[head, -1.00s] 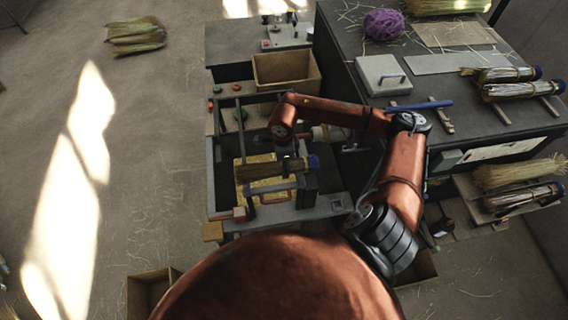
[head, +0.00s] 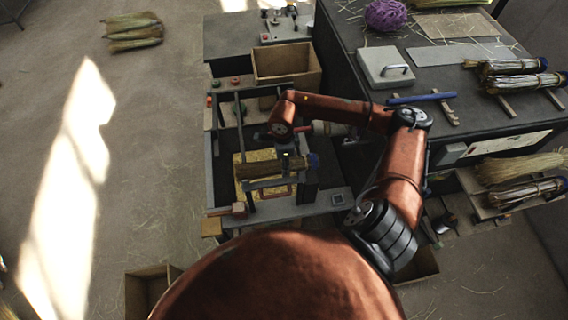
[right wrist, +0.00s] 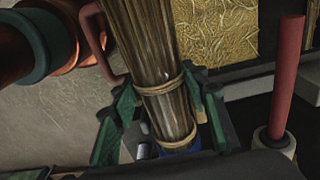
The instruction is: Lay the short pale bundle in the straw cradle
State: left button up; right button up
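A tied bundle (head: 258,170) with a blue end lies level over the machine frame in the head view, and looks brown in the shade. In the right wrist view the bundle (right wrist: 158,65) runs between the green fingers of my right gripper (right wrist: 162,90). They press in from both sides near the twine ties, and appear shut on it. In the head view my right gripper (head: 291,163) is at its blue-end side, partly hidden by the arm. The yellow straw pad (right wrist: 218,30) is beside and below the bundle; I cannot tell whether they touch. My left gripper is out of view.
A red upright post (right wrist: 284,75) stands right of the gripper in the wrist view. A cardboard box (head: 286,64) stands behind the machine. On the dark bench at right are several bundles (head: 515,83), a blue bar (head: 420,99) and purple twine (head: 386,15).

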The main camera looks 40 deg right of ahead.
jog(key=o, duration=0.4)
jog(key=shift+c, duration=0.2)
notch_tip(320, 180, up, 12)
dwell(0.7)
